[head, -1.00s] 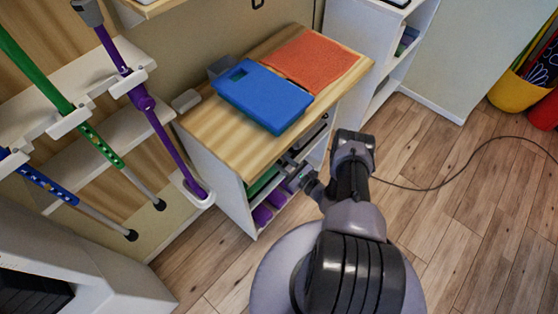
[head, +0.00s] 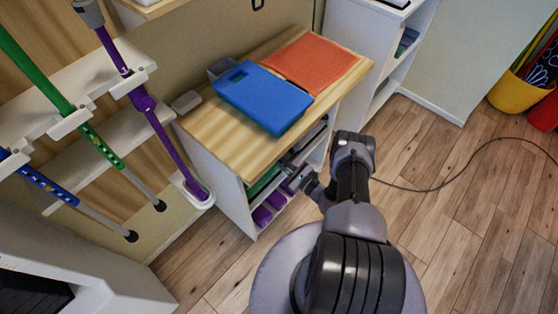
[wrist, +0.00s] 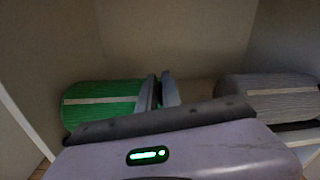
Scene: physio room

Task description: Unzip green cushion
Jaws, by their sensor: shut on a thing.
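The green cushion (wrist: 104,103) lies at the left inside a shelf compartment in the wrist view, with a pale zip strip (wrist: 102,99) running along it. A green edge of it (head: 263,182) shows under the wooden top in the head view. My gripper (wrist: 160,90) is at the right end of the cushion, its two fingers close together at the end of the strip. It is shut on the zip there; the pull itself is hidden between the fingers. In the head view my gripper reaches into the open side of the shelf.
A grey cushion (wrist: 268,97) lies to the right in the same compartment. Purple rolls (head: 263,215) are on the shelf below. A blue case (head: 262,97) and an orange folded cloth (head: 310,60) lie on the wooden top. A black cable (head: 430,189) crosses the floor at right.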

